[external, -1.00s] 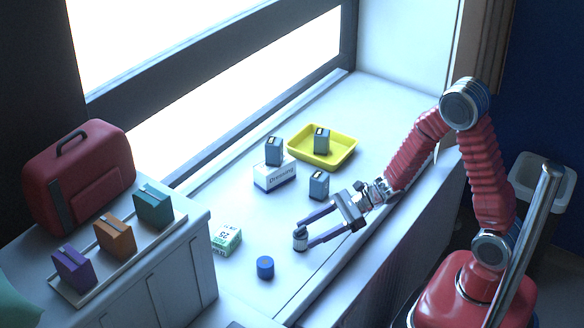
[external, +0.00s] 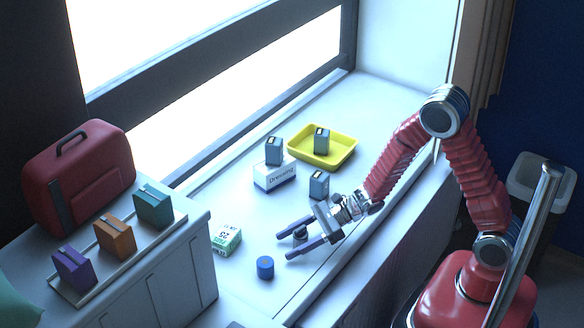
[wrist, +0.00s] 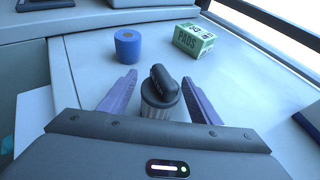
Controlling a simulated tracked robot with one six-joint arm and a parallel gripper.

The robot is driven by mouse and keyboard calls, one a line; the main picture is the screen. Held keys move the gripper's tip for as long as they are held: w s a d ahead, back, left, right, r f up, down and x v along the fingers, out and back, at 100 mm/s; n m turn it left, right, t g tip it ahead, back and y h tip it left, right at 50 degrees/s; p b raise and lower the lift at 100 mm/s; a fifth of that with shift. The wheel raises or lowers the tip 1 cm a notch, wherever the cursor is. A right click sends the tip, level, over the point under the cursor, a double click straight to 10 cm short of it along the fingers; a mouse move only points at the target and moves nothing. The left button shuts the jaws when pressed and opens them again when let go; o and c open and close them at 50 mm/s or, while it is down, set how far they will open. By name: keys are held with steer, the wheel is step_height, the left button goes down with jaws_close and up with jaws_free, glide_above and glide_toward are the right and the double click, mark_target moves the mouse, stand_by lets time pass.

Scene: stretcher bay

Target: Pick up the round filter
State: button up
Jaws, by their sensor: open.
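The round filter (wrist: 161,97) is a grey ribbed cylinder with a dark bar-like top. It stands upright on the white ledge. In the external view the filter (external: 300,235) is partly hidden by my fingers. My gripper (external: 284,246) is open and low over the ledge, with its purple fingers on either side of the filter. In the wrist view, my gripper (wrist: 159,78) has a fingertip left and right of the filter, reaching beyond it. Gaps show between the filter and both fingers.
A blue roll (external: 265,267) and a green-white pads box (external: 226,239) stand beyond my fingertips. A grey battery-like block (external: 319,184) stands near my wrist. A dressing box (external: 274,176) bears another block. A yellow tray (external: 340,160) lies farther back.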

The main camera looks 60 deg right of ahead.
steer(key=shift+w+a+f, duration=0.2)
steer(key=shift+w+a, duration=0.05)
steer(key=shift+a, duration=0.1)
stand_by(0.3)
steer(key=c, duration=1.1)
steer(key=shift+r, duration=0.1)
steer(key=shift+r, duration=4.95)
